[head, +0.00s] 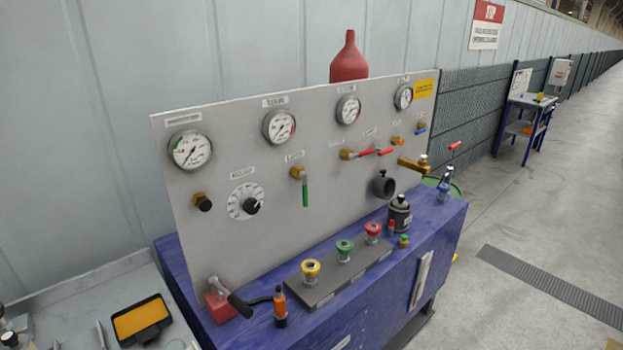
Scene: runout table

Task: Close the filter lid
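No part in view is clearly labelled as the filter or its lid. A dark canister (400,215) with a narrower top stands at the right end of the blue bench. A dark grey round fitting (383,186) sticks out of the panel just above and left of it, with a small piece on its top. Either could belong to the filter; I cannot tell which, nor whether a lid is open or shut. My gripper is not in view.
The grey panel (240,140) carries gauges and valves with coloured levers. On the blue bench (330,318) stand a strip with yellow, green and red buttons (345,252), a red block with a black handle (219,302) and small bottles. Floor (500,300) is open at right.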

